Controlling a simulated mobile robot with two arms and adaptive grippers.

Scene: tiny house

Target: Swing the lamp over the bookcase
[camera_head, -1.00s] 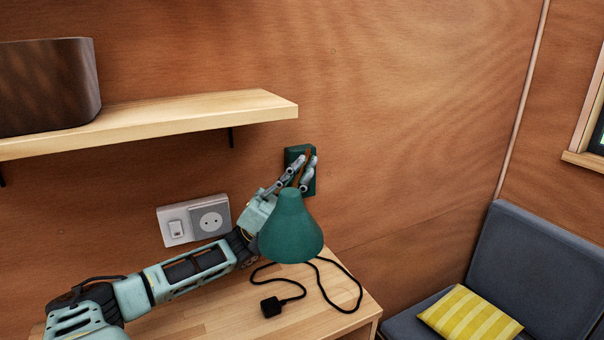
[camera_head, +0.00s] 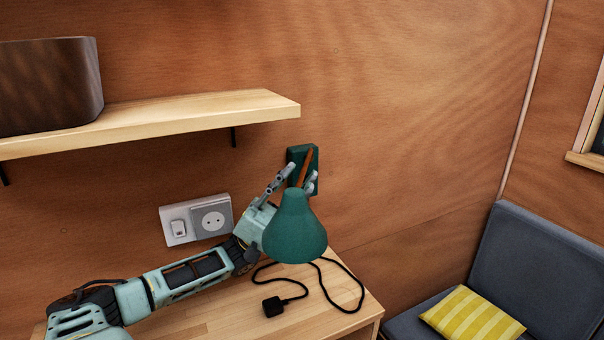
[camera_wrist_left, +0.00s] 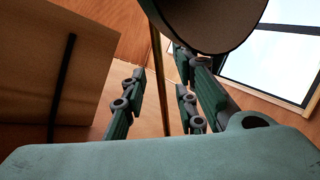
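The wall lamp has a green shade (camera_head: 295,235), a thin brown arm (camera_head: 305,165) and a green wall plate (camera_head: 314,160). Its shade hangs in front of my left gripper (camera_head: 297,176) and above the right part of a wooden top, likely the bookcase (camera_head: 215,318). My left gripper is open, its fingers spread on either side of the lamp arm. In the left wrist view, the brass-coloured arm (camera_wrist_left: 159,80) runs between the parted fingers, with no clear contact. The shade (camera_wrist_left: 210,20) fills the top there. My right gripper is not in view.
A wooden shelf (camera_head: 200,114) with a dark brown box (camera_head: 48,88) is above my left arm. A socket and switch (camera_head: 196,219) are on the wall. A black cord with a plug (camera_head: 272,306) lies on the wooden top. A grey seat (camera_head: 540,265) with a yellow cushion (camera_head: 472,318) is right.

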